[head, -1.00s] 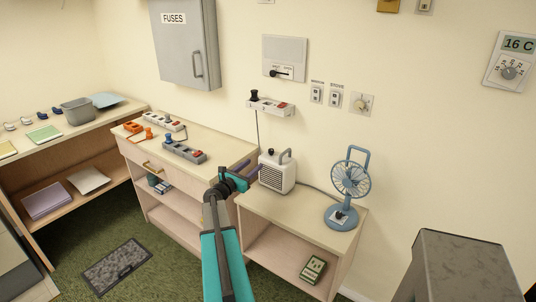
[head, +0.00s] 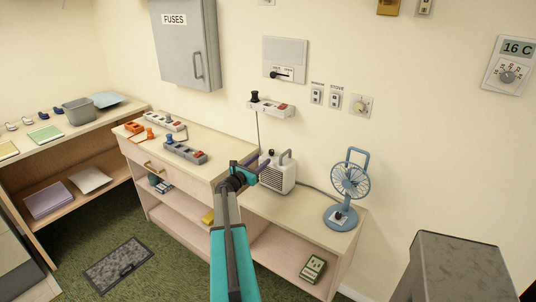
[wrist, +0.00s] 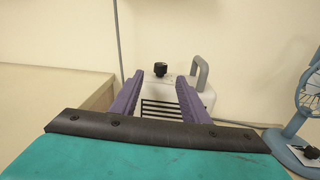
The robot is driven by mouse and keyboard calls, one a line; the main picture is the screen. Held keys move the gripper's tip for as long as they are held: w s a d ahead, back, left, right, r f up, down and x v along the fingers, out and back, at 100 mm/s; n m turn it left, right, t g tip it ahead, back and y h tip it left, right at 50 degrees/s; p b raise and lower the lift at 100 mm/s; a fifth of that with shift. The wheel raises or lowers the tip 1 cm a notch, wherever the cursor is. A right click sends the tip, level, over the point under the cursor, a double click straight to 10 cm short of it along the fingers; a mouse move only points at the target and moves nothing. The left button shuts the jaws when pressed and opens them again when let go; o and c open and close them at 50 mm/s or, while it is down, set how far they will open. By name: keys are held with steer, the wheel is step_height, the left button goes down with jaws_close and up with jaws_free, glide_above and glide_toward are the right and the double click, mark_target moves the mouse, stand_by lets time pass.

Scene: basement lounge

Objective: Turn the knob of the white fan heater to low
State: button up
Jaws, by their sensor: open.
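The white fan heater (head: 284,176) stands on the lower cabinet top against the wall, with a grey handle and a dark grille. In the wrist view the heater (wrist: 152,92) is straight ahead, and its black knob (wrist: 160,69) sits on top, left of the handle. My gripper (head: 264,164) is at the heater's left front in the head view. In the wrist view its purple fingers (wrist: 160,92) are spread apart with the heater behind the gap. The knob appears just above and between the fingertips, apart from them. Its pointer setting is too small to read.
A blue desk fan (head: 348,184) stands right of the heater on the same cabinet top (head: 300,207). The higher cabinet at left carries power strips (head: 185,151). A shelf with a power strip (head: 272,108) is on the wall above. A grey pillar (head: 456,268) is at right.

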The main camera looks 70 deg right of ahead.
mark_target(270, 152)
steer(key=shift+p+x, duration=1.15)
steer(key=shift+x, duration=2.7)
